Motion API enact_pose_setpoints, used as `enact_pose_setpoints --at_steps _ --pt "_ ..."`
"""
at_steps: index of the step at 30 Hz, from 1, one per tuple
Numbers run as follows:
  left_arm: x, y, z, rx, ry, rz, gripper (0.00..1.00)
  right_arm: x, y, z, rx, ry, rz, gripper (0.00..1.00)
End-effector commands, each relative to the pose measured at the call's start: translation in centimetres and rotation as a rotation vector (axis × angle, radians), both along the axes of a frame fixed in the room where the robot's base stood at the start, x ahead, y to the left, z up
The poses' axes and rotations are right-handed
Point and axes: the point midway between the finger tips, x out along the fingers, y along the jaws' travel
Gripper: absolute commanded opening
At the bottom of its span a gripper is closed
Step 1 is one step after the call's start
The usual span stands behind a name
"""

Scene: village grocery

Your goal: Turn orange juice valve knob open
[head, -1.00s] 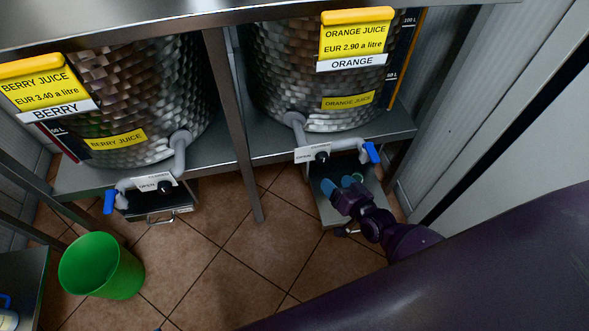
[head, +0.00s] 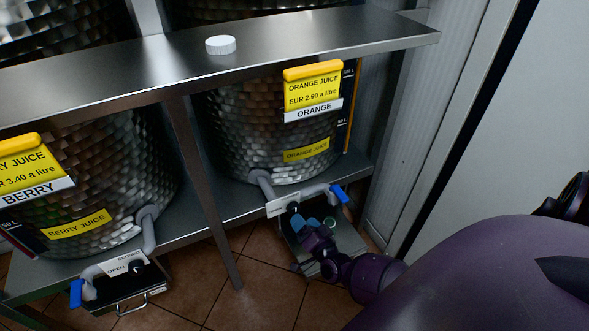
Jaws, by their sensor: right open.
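The orange juice tank (head: 262,140) stands on the right of the rack under a yellow price sign. A grey pipe leaves its base and carries a white plate (head: 280,204), a small black knob (head: 293,208) and a blue end piece (head: 339,194). The plate's lettering is too small to read here. My purple right gripper (head: 320,224), with bluish fingertips, is open and empty. It appears just below and right of the black knob, with a small gap in the picture; depth is hard to judge. My left gripper is not in view.
The berry juice tank (head: 95,195) stands to the left, with its own OPEN/CLOSED plate (head: 125,263) and blue end piece (head: 76,293). A metal shelf (head: 330,42) with a white lid (head: 220,45) crosses above. A rack post (head: 205,190) separates the tanks. A pale wall is right.

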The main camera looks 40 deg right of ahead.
Motion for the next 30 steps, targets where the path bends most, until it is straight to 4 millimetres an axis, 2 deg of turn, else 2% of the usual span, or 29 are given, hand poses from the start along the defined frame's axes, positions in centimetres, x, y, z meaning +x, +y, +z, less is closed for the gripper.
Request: enact_pose_setpoints --at_steps 4,10,15,23,30 --pt "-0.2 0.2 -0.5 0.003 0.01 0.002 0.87 2.4 -0.4 -0.3 0.0 0.003 0.001 0.69" --pt "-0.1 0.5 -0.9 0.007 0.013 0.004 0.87 4.6 -0.8 -0.2 0.0 0.004 0.001 0.69" --pt "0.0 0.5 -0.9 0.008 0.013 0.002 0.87 5.3 -0.9 -0.1 0.0 0.003 0.001 0.69" --pt "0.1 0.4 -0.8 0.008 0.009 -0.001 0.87 5.4 -0.9 0.0 0.0 0.001 0.001 0.69" --pt "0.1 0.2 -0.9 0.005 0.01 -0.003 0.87 5.4 -0.9 0.0 0.0 0.001 0.001 0.34"
